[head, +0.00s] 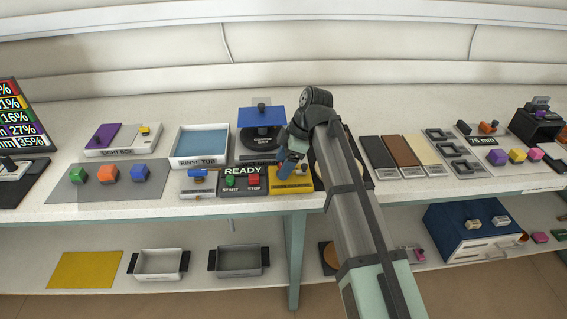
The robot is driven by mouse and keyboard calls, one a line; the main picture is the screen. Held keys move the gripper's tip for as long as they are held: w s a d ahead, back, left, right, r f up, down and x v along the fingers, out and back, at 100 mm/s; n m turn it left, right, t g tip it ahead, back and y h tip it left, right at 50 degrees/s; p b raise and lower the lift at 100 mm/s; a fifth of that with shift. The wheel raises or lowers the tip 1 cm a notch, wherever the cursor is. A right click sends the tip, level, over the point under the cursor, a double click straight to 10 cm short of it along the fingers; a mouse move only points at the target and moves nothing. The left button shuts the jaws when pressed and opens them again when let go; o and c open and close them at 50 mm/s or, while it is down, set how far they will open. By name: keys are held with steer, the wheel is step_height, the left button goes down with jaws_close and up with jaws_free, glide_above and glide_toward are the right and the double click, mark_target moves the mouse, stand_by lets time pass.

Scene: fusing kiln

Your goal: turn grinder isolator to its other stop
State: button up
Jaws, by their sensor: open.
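A yellow box (296,186), probably the grinder isolator, sits at the bench's front edge, right of the panel marked READY (242,184). Its label is too small to read, and its handle cannot be made out. My gripper (283,172) is over the yellow box's back left part, pointing down, and hides some of it. The gripper is open and small in the view; I cannot tell whether it touches anything. The grinder (262,145), a dark disc unit with a blue plate on top, stands behind the panel.
The rinse tub (201,160) and a small blue-topped device (198,183) stand left of the panel. Dark, brown and cream slabs (403,153) lie right of my arm. The arm crosses the bench's front edge and hides what is beneath. Trays (239,262) sit on the lower shelf.

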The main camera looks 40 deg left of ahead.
steer(key=shift+a+f, duration=0.1)
steer(key=shift+f, duration=0.15)
steer(key=shift+c, duration=0.3)
steer(key=c, duration=1)
